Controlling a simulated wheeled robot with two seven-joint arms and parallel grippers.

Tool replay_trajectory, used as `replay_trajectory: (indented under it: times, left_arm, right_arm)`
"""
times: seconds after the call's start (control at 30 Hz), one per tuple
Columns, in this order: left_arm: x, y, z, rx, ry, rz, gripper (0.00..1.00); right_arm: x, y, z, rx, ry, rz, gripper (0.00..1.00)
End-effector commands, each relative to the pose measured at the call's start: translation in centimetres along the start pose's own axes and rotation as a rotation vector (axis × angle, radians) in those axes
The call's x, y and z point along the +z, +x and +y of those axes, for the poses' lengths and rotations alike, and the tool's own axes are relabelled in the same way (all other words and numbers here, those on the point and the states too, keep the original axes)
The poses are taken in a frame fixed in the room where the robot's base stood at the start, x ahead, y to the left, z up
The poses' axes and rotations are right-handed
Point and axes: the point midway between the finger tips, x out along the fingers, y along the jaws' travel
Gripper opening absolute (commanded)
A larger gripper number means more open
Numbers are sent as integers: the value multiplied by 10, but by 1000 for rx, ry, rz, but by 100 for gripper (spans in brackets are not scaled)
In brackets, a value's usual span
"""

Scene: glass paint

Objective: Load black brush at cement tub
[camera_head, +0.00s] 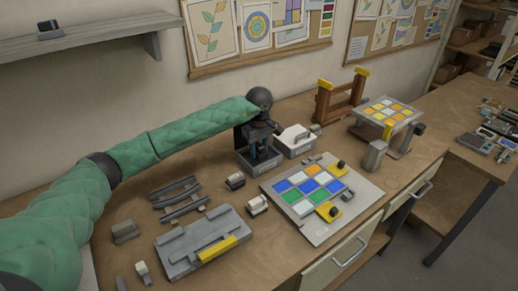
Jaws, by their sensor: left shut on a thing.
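My left gripper (260,143) hangs over the small dark grey tub (264,167), which I take to be the cement tub, on the workbench below the wall. It points down, with its tips at or inside the tub's opening. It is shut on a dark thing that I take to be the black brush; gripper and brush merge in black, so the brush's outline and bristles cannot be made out. What lies inside the tub is mostly hidden. My right gripper is not in view.
A light tub (296,145) with a white content stands close to the right. A panel with coloured glass squares (309,190) lies in front, and a grey fixture (205,240) front left. A wooden rack (341,103) and a raised tile panel (389,111) stand further right.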

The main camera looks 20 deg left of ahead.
Motion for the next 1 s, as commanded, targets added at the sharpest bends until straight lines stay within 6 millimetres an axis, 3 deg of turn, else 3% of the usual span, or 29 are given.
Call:
replay_trajectory:
  times: [0.17,1.0]
  left_arm:
    - [0,-1,0,-3,0,-1,19]
    - [0,-55,0,1,0,0,19]
  right_arm:
    - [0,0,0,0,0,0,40]
    - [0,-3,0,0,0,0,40]
